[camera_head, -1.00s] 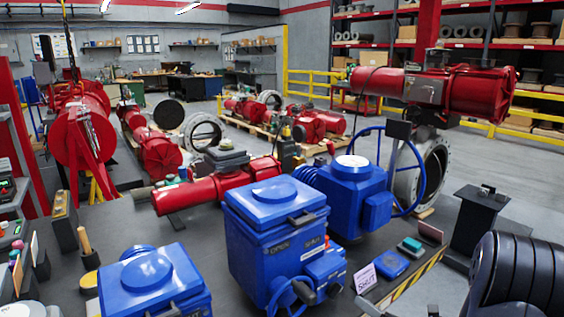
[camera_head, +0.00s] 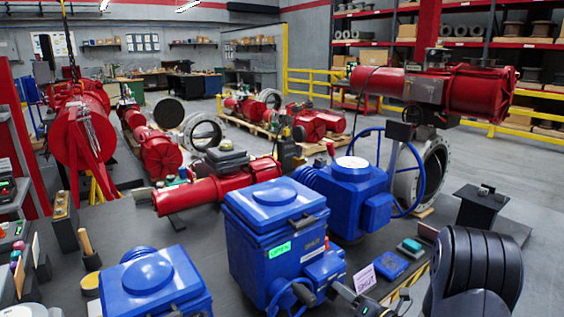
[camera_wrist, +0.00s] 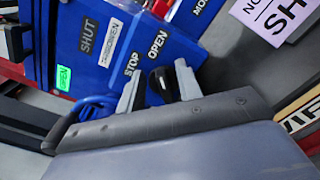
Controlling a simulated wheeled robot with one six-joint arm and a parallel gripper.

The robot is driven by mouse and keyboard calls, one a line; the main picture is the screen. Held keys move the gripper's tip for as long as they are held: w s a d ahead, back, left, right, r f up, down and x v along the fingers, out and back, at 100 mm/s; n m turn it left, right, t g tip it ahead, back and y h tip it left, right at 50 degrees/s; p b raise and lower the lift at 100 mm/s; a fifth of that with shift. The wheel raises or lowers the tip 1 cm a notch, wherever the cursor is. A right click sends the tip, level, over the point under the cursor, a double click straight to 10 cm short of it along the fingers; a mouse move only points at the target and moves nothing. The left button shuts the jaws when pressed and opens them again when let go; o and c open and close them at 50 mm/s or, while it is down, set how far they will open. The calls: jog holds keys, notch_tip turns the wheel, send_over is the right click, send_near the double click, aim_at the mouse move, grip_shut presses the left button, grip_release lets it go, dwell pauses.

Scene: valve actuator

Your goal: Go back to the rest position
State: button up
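The middle blue actuator (camera_head: 270,225) stands on the dark bench. Its green OPEN indicator is lit (camera_head: 279,250), and its SHUT label beside it is dark. The lit sign also shows in the wrist view (camera_wrist: 64,77). A black selector knob (camera_wrist: 161,82) sits on the actuator's face by the STOP and OPEN labels. My gripper (camera_wrist: 160,92) has its two light grey fingers apart, one on either side of the knob in the picture. A gap shows by the left finger; contact on the right is unclear. In the head view my gripper is small and partly hidden near the actuator's lower right.
Another blue actuator (camera_head: 155,285) stands at front left, and one with a handwheel (camera_head: 350,205) behind. A red actuator (camera_head: 215,187) lies further back.

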jog(key=shift+s+n+b, duration=0.25)
jog(key=shift+n+b, duration=0.2)
jog(key=shift+n, duration=0.45)
jog(key=s+d+n+b, duration=0.3)
jog(key=s+d+n, duration=0.2)
jog(key=s+n, duration=0.2)
jog(key=shift+s+d+r+b, duration=0.25)
jog(key=shift+s+r+b, duration=0.1)
jog(key=shift+s, duration=0.9)
